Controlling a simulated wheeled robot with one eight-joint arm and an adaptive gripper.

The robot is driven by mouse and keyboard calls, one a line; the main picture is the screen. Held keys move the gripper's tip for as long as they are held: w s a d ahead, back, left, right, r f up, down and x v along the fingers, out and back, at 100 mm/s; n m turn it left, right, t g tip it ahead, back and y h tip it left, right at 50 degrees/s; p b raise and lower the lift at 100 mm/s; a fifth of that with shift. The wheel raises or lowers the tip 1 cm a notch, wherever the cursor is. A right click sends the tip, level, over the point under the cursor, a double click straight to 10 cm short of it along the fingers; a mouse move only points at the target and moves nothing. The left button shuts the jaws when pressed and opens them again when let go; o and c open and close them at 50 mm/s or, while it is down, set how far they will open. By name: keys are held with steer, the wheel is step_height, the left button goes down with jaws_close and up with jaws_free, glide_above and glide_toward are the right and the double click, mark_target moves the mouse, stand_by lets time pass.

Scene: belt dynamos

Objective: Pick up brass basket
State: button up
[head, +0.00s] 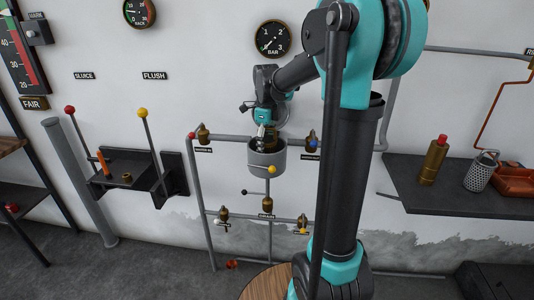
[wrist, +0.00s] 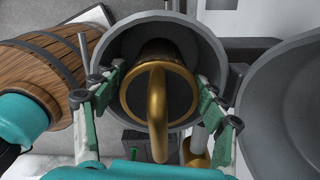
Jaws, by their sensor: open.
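The brass basket (wrist: 158,112), a dark round body with a brass rim and a thick arched brass handle, sits inside a grey round housing (wrist: 130,30) in the wrist view. My gripper (wrist: 160,88) is open, with its green-padded fingers on either side of the handle. It holds nothing, and I cannot tell whether a pad touches the basket. In the head view my gripper (head: 266,136) points down into the mouth of the same grey housing (head: 267,160) on the wall pipework. The basket is mostly hidden there by the gripper and the housing wall.
Pipes with brass valves (head: 203,134) flank the housing, and a yellow-knobbed lever (head: 271,168) stands at its front. A shelf (head: 440,200) at right carries a brass bottle (head: 433,160), a perforated metal cup (head: 480,172) and an orange tray (head: 515,182).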

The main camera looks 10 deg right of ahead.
steer(key=shift+c, duration=0.5)
steer(key=c, duration=1.2)
steer(key=shift+o, duration=0.2)
